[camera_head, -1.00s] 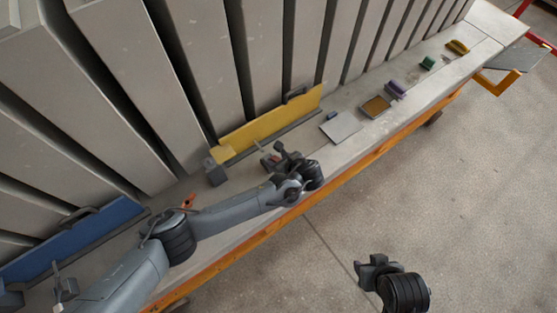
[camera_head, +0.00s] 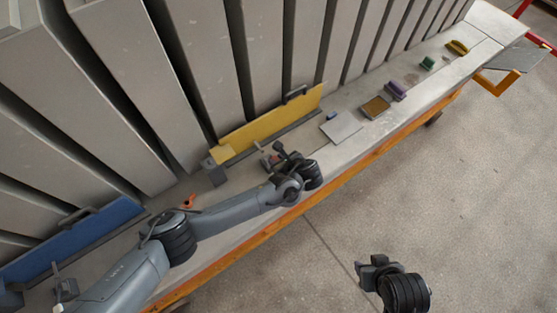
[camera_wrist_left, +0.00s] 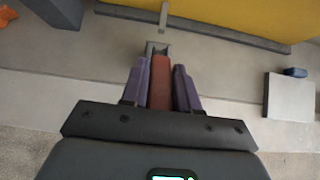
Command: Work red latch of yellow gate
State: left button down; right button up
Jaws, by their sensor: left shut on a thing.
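The yellow gate (camera_head: 268,127) stands upright on the ledge in front of the grey panels, with a dark handle on its top edge. It also fills the top right of the left wrist view (camera_wrist_left: 250,18). The red latch (camera_wrist_left: 160,82) shows in the left wrist view as a red bar between the purple fingers of my left gripper (camera_wrist_left: 160,85). That gripper is shut on it, just in front of the gate in the head view (camera_head: 270,158). A grey bracket lies just beyond the latch's far end. My right gripper (camera_head: 368,270) hangs over the floor, empty; its jaw gap is unclear.
A blue gate (camera_head: 75,240) stands at the lower left, near an orange item (camera_head: 188,201). A grey plate (camera_head: 341,127), a brown-yellow block (camera_head: 376,107), a purple block (camera_head: 396,91), a green block (camera_head: 427,63) and a yellow item (camera_head: 457,47) lie along the ledge to the right.

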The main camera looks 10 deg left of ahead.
aim_at(273, 157)
pick_arm(q)
jog(key=shift+w+a+r+g+h+p, duration=0.7)
jog(key=shift+r+g+h+p, duration=0.25)
jog(key=shift+p, duration=1.3)
jog(key=shift+w+a+r+g+h+p, duration=0.1)
jog(key=shift+w+a+g+h+p, duration=0.25)
jog(key=shift+w+g+h+p, duration=0.15)
jog(key=shift+w+a+g+h, duration=0.3)
jog(key=shift+w+g+h, duration=0.15)
jog(key=shift+g, duration=0.1)
jog(key=shift+w+a+g+h, duration=0.4)
jog(key=shift+w+a+g, duration=0.05)
jog(key=shift+a+g, duration=0.05)
jog(key=c, duration=0.9)
grip_release()
jog(key=shift+a, duration=0.1)
